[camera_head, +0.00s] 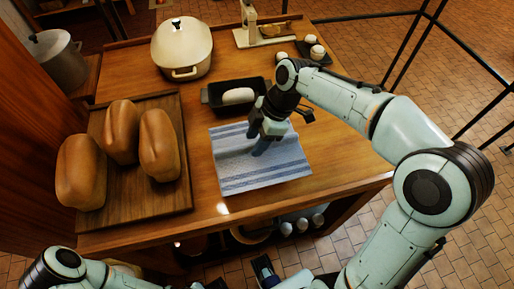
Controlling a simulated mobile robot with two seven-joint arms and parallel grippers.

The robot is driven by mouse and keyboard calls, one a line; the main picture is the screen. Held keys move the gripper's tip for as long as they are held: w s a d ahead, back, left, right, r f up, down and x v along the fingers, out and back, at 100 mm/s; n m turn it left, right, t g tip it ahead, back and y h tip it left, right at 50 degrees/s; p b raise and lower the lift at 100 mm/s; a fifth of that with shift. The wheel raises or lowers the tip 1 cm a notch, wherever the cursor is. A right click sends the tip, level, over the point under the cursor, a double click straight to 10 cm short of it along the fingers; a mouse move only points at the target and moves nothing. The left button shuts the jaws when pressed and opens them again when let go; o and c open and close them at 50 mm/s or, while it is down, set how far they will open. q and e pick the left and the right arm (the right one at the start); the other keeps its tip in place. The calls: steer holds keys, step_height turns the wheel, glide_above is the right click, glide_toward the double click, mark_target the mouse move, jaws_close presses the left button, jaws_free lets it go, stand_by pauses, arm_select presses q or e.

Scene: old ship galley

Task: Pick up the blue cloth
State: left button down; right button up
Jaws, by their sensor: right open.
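The blue cloth (235,176) lies flat on the wooden table, pale blue with darker stripes, its surface slightly rumpled near the middle. My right gripper (262,149) points down over the cloth's upper middle, its fingers open. The fingertips are at or very close to the cloth; I cannot tell whether they touch it. The gripper hides a small part of the cloth. My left arm shows at the bottom left, and what seems to be my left gripper (266,271) is partly visible at the bottom edge, below the table front. Its jaw state is unclear.
On the wooden table (224,207), a board (150,200) with three loaves stands left of the cloth. A black pan (215,106) with a white item is just behind it. A cream pot (181,48), a scale (249,25) and a dark tray (318,60) stand farther back.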

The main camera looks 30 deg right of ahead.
steer(key=shift+a+f, duration=0.2)
steer(key=shift+f, duration=0.35)
jaws_close()
steer(key=shift+r, duration=0.15)
